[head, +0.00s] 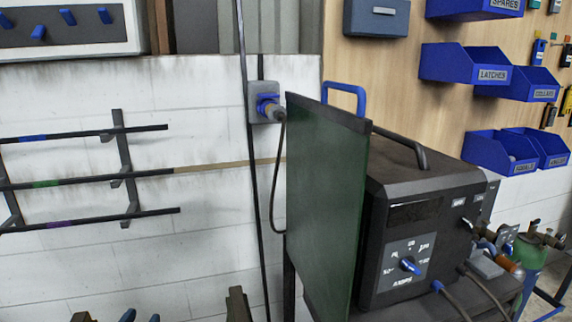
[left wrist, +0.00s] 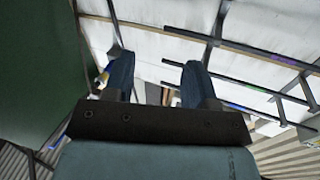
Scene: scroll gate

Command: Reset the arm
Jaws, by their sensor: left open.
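Most of the left arm is out of the head view. My right gripper is in neither view.
A wall rack (head: 120,165) holds dark rods at left. Blue bins (head: 465,65) hang at right. A plug (head: 267,108) sits in a wall socket.

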